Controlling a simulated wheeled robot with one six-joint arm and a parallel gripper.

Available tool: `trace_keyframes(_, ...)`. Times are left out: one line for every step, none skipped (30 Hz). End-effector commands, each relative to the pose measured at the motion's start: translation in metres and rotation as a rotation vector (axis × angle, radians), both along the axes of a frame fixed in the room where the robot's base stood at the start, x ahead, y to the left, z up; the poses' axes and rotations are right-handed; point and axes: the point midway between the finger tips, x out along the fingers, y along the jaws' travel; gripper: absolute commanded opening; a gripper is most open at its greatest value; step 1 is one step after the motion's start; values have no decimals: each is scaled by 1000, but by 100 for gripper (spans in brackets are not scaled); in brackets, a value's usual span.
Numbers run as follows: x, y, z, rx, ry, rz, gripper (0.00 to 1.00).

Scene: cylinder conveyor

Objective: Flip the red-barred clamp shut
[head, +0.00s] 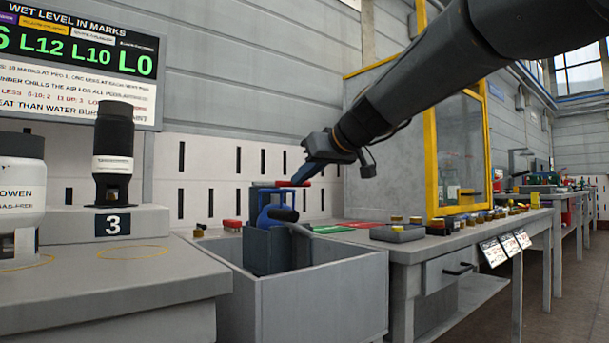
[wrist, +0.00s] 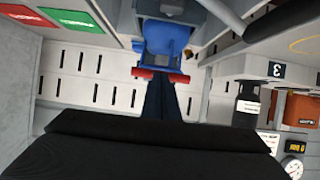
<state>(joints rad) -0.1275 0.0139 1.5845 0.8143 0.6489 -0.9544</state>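The clamp has a blue frame (head: 268,196) and a red bar (head: 293,184) across its top; it stands at the grey bin, partly behind the bin's contents. The bar sticks out level to the right of the frame. My gripper (head: 299,178) comes down from the upper right, its fingertips at the bar. In the wrist view the red bar (wrist: 145,72) crosses right at the fingertips (wrist: 167,84), with the blue clamp body (wrist: 166,38) beyond. The fingers look close together, with no gap visible. I cannot tell whether they touch the bar.
The open grey bin (head: 320,295) stands below the clamp. A black cylinder (head: 113,150) stands on block 3 (head: 130,222) at left, beside a white cylinder (head: 20,195). A bench (head: 400,250) with a grey tray (head: 397,234) and small parts runs right. A slotted white wall stands behind.

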Motion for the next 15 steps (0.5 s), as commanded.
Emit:
trace_keyframes(0, 5, -14, -5, 30, 11, 0)
trace_keyframes(0, 4, -10, -4, 28, 11, 0)
trace_keyframes(-1, 4, -3, -3, 25, 10, 0)
trace_keyframes(-2, 3, 2, -3, 23, 11, 0)
trace_keyframes(-3, 3, 7, -1, 21, 11, 0)
trace_keyframes(-4, 2, 14, 0, 18, 10, 0)
trace_keyframes(-5, 1, 19, 1, 13, 9, 0)
trace_keyframes(-5, -1, 25, 2, 10, 7, 0)
trace_keyframes(-6, -3, 32, 2, 5, 5, 0)
trace_keyframes(-7, -5, 38, 3, 1, 3, 0)
trace_keyframes(-7, -6, 44, 3, -3, 2, 0)
trace_keyframes(-13, -12, 36, 3, 0, -1, 0)
trace_keyframes(-16, -15, 32, 3, 0, -2, 0)
trace_keyframes(-19, -19, 30, 4, 1, -4, 0)
trace_keyframes(-24, -22, 27, 4, -1, -4, 0)
